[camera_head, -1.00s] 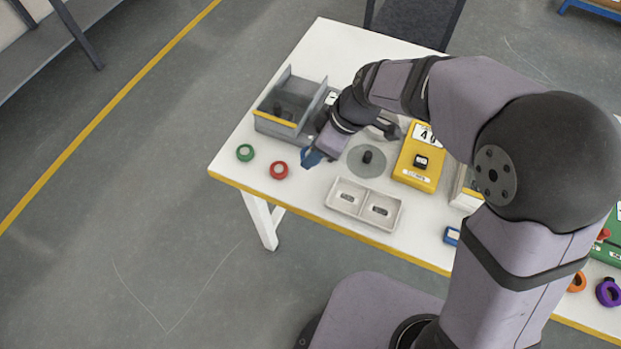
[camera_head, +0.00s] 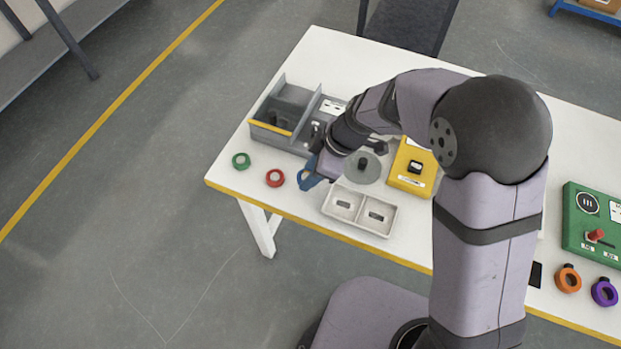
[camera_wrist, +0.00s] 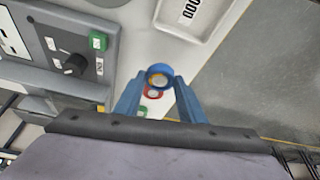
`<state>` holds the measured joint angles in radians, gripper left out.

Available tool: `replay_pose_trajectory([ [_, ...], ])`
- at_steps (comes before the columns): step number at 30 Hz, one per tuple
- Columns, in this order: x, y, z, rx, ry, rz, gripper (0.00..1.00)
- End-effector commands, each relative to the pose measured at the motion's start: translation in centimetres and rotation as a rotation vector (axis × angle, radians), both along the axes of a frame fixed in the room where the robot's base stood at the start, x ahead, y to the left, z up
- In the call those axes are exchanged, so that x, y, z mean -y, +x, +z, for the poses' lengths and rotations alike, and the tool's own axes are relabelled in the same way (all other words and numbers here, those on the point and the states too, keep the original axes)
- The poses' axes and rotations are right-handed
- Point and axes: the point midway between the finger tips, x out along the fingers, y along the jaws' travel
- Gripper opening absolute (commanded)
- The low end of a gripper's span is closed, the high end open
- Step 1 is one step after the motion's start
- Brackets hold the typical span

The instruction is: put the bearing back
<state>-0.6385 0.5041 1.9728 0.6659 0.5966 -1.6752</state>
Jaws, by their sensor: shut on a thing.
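My gripper (camera_head: 308,172) is at the near left part of the table, left of the twin-compartment tray. In the wrist view its two blue fingers (camera_wrist: 159,98) are shut on a blue ring-shaped bearing (camera_wrist: 158,70), held at the fingertips. In the head view the held bearing is hard to tell from the blue fingers. A green ring (camera_head: 241,160) and a red ring (camera_head: 275,178) lie on the table left of my gripper. They also show beyond the held bearing in the wrist view.
A grey divided bin (camera_head: 272,127) with a yellow front edge stands behind my gripper. The pale two-compartment tray (camera_head: 360,228), a grey disc (camera_head: 350,177) and a yellow scale (camera_head: 414,184) are to the right. Orange (camera_head: 567,280) and purple (camera_head: 604,293) rings lie far right.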

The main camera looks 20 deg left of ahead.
Motion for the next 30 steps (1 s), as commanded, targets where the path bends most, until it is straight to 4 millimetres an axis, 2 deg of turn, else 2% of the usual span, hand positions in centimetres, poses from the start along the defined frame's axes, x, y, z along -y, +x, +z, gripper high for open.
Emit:
replay_pose_trajectory([
  [5, 0.0, 0.0, -0.3, 0.000, 0.000, -0.001, 0.13],
  [15, 0.0, 0.0, -3.7, -0.001, 0.000, -0.002, 0.13],
  [29, 0.0, 0.0, -4.2, 0.001, 0.000, -0.002, 0.13],
  [30, 0.0, 0.0, -4.2, 0.001, 0.000, -0.001, 0.39],
])
